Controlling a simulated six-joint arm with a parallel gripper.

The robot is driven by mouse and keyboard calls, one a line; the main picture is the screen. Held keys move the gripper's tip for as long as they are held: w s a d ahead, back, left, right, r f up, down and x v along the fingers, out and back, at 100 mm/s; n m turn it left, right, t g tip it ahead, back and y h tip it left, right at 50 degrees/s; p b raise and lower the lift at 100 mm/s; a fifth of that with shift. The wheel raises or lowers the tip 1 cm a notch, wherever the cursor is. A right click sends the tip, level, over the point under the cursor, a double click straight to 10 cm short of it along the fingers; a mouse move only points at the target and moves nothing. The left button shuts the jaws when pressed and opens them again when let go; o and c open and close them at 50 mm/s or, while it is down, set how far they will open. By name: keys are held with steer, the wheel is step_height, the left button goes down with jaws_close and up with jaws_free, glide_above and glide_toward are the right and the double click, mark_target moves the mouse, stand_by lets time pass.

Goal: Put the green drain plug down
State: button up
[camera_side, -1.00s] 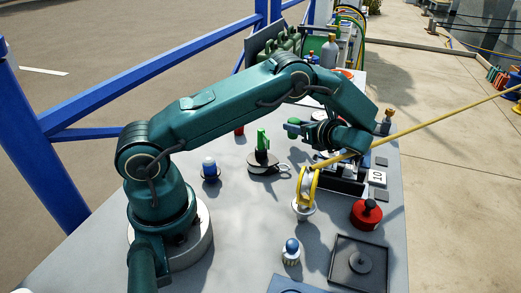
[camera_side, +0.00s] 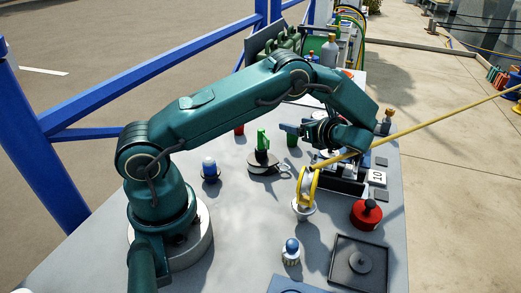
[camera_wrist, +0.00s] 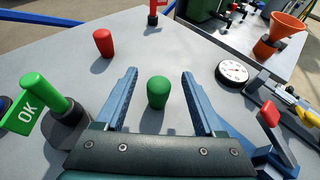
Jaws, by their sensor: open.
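The green drain plug (camera_wrist: 158,92) stands upright on the grey table between my gripper's fingers in the wrist view. Clear gaps show on both sides of it. It also shows in the side view (camera_side: 292,140), just below the fingertips, as a small green piece on the table. My gripper (camera_wrist: 160,88) is open and empty, its two blue-grey fingers spread around the plug. In the side view my gripper (camera_side: 290,128) is low over the table, and the wrist hides part of what lies behind.
A red plug (camera_wrist: 103,43) stands to the left. A green lever with an OK tag (camera_wrist: 45,95) is close to the left finger. A round gauge (camera_wrist: 232,72) lies to the right.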

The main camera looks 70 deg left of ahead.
steer(key=v, duration=1.2)
steer(key=shift+s+r+n+h, duration=0.15)
steer(key=shift+r+n+h, duration=0.15)
steer(key=shift+r+n, duration=0.1)
steer(key=s+d+r+n+t+h, duration=0.2)
steer(key=s+d+n+h, duration=0.2)
steer(key=s+n+h, duration=0.2)
steer(key=s+d+r+n+t+h, duration=0.3)
steer(key=s+n+h, duration=0.3)
steer(key=s+n, duration=0.5)
steer(key=shift+s+d+r+t+h, duration=0.3)
steer(key=shift+s+d+h, duration=0.15)
steer(key=shift+s, duration=0.5)
